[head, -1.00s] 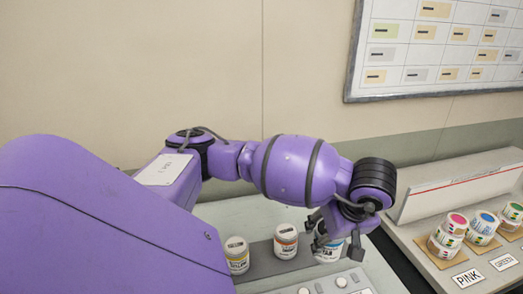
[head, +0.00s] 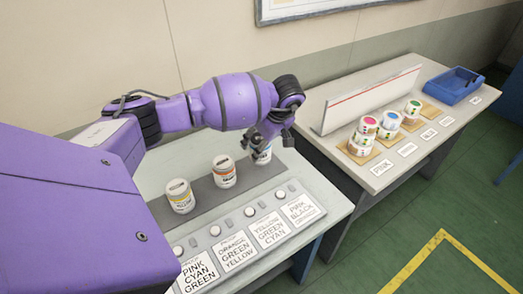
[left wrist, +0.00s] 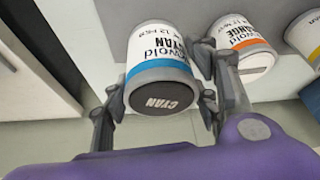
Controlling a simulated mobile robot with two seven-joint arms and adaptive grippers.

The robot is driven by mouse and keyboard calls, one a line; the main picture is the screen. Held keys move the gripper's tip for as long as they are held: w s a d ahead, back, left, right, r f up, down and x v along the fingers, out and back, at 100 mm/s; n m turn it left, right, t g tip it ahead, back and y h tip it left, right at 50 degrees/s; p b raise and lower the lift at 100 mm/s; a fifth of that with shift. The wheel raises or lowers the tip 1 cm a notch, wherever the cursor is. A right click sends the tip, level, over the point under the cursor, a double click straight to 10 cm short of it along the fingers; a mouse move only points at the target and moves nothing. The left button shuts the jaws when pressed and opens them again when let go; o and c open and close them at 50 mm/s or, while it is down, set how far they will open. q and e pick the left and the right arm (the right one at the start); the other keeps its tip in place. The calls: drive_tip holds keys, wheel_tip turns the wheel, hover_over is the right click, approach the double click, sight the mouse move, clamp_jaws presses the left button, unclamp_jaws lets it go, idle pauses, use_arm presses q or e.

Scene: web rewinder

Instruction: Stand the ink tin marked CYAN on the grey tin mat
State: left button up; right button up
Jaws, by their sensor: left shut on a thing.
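The CYAN tin (head: 263,156) is white with a blue band; its dark lid reads CYAN in the left wrist view (left wrist: 160,60). My left gripper (head: 266,143) is shut on it, with one finger on each side near the lid. The tin is at the right end of a row on a dark grey strip (head: 202,186), which looks like the tin mat. I cannot tell whether its base touches the strip. Fingers partly hide it in the head view. My right gripper is out of view.
An orange-banded tin (head: 223,172) stands close beside the CYAN tin, then a yellow-banded tin (head: 180,196). Buttons and colour cards (head: 233,250) line the counter's front. A second table (head: 372,180) to the right holds stacked colour-marked rolls (head: 388,124) and a blue tray (head: 455,85).

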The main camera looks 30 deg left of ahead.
use_arm(q)
drive_tip(key=shift+w+a+f, duration=0.2)
drive_tip(key=shift+w+f, duration=0.45)
drive_tip(key=shift+f, duration=0.05)
drive_tip(key=shift+w+f, duration=0.1)
drive_tip(key=shift+f, duration=1.4)
drive_tip(key=shift+f, duration=0.15)
drive_tip(key=o, duration=1.5)
drive_tip(key=v, duration=1.2)
drive_tip(key=shift+a, duration=0.1)
